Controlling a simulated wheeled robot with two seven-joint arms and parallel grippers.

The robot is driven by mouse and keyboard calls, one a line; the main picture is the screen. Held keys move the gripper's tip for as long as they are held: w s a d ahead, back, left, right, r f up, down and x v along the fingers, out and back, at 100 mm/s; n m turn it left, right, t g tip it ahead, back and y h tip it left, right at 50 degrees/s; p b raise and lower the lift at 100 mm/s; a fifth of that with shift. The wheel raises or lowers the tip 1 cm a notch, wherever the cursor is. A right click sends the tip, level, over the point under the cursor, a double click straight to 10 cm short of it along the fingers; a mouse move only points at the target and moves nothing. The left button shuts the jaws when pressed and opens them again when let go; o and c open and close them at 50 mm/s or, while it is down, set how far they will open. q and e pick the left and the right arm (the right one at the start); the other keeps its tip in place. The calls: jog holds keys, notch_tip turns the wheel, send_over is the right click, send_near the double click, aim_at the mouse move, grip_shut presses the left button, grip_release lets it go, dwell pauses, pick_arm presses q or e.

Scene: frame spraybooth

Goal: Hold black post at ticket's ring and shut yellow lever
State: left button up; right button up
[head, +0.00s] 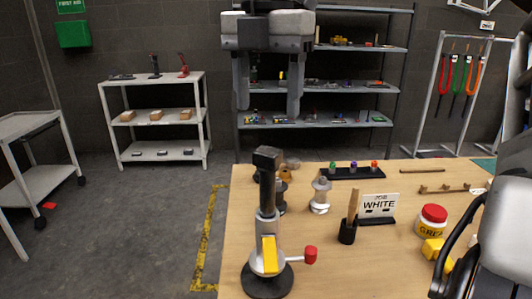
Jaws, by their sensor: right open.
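The black post (267,185) stands upright with a blocky black head, rising out of a grey sleeve (267,228) on a round black base (267,282) at the table's front left. The yellow lever (269,254) is on the sleeve's near side; I cannot tell whether it is open or shut. A red knob (310,254) sticks out to the right. The ticket (379,205) reads WHITE, with small print too small to read. I cannot make out a white ring on the post. My right gripper (267,110) is open and empty, fingers down, high above the post. My left gripper is out of view.
Behind the post stand a dark-and-brown fitting (281,190) and a pale metal fitting (320,196). A black rack (352,172) holds coloured knobs. The table's front middle is clear.

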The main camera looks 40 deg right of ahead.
aim_at(266, 151)
notch_tip(266, 151, down, 10)
jog(key=shift+w+r, duration=0.1)
jog(key=shift+r, duration=0.05)
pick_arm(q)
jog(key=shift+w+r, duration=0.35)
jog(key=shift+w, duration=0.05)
pick_arm(e)
jog(key=c, duration=1.2)
